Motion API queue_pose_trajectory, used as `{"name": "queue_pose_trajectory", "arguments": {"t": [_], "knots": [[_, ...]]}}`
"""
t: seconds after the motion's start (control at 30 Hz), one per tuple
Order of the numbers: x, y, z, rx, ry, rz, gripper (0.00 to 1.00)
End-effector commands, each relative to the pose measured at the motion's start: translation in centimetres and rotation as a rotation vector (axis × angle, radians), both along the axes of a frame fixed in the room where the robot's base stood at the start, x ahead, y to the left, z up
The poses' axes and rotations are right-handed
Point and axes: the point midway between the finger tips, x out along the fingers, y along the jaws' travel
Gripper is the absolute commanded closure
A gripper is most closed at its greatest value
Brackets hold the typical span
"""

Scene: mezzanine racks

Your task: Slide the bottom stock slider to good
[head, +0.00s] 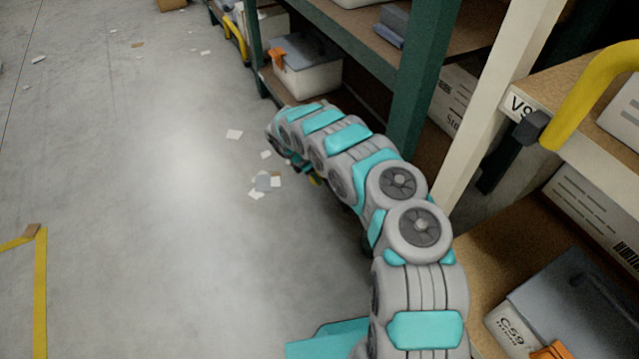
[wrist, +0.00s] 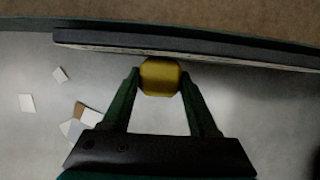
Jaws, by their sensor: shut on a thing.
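In the wrist view a yellow block-shaped knob (wrist: 160,70), which looks like the slider's handle, sits at the near edge of a long dark rail (wrist: 235,50). My gripper (wrist: 160,80) has its two green fingers on either side of the knob and is shut on it. The rail's face markings are too foreshortened to read, so I cannot tell the slider's setting.
A green rack post (head: 418,85) and a cream post (head: 500,105) stand right of my arm. Shelves hold a white bin (head: 305,75) and a grey-lidded bin (head: 570,300). A yellow handle (head: 590,90) juts out at upper right. The left floor is open, with scattered paper scraps (head: 234,134).

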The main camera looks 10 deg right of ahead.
Motion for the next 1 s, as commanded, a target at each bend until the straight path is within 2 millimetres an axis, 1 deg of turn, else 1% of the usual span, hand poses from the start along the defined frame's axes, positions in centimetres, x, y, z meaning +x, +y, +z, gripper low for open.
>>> {"name": "queue_pose_trajectory", "arguments": {"t": [0.13, 0.4, 0.97, 1.0], "knots": [[1.4, 0.6, -0.2, 0.003, -0.002, 0.001, 1.0], [3.2, 1.1, 0.0, 0.002, -0.004, 0.0, 1.0], [3.8, 1.2, 0.0, 0.001, -0.007, 0.003, 1.0], [3.8, 1.2, 0.0, 0.002, -0.008, 0.003, 0.35]]}}
